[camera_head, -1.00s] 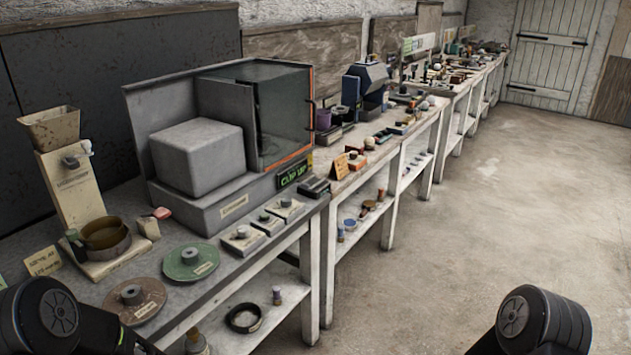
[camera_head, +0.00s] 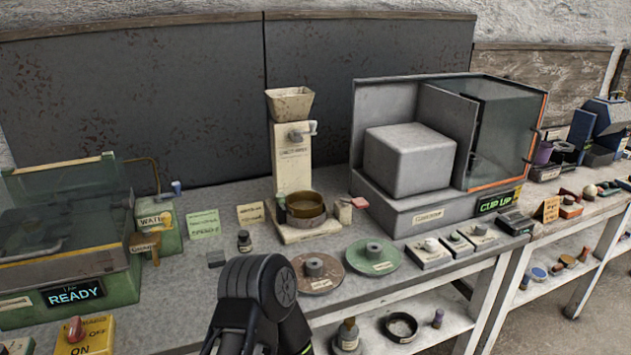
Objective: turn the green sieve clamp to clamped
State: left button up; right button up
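A brown round sieve (camera_head: 305,206) sits on the cream base of a hopper stand (camera_head: 293,160) against the back of the bench. A small dark green part at the sieve's left side (camera_head: 281,204) looks like the green clamp. It is too small to tell whether it is clamped. A black arm link of mine rises at the bottom middle, in front of the bench and below the sieve. Neither of my grippers shows in the head view.
A small dark bottle (camera_head: 244,241) stands left of the sieve. A brown disc (camera_head: 318,284) and a green disc (camera_head: 385,259) lie in front. A grey machine (camera_head: 420,215) stands to the right, a green READY machine (camera_head: 70,250) to the left.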

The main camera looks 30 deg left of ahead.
aim_at(279, 197)
jog(key=u, duration=1.15)
jog(key=j+z, duration=0.15)
jog(key=k+l, duration=0.05)
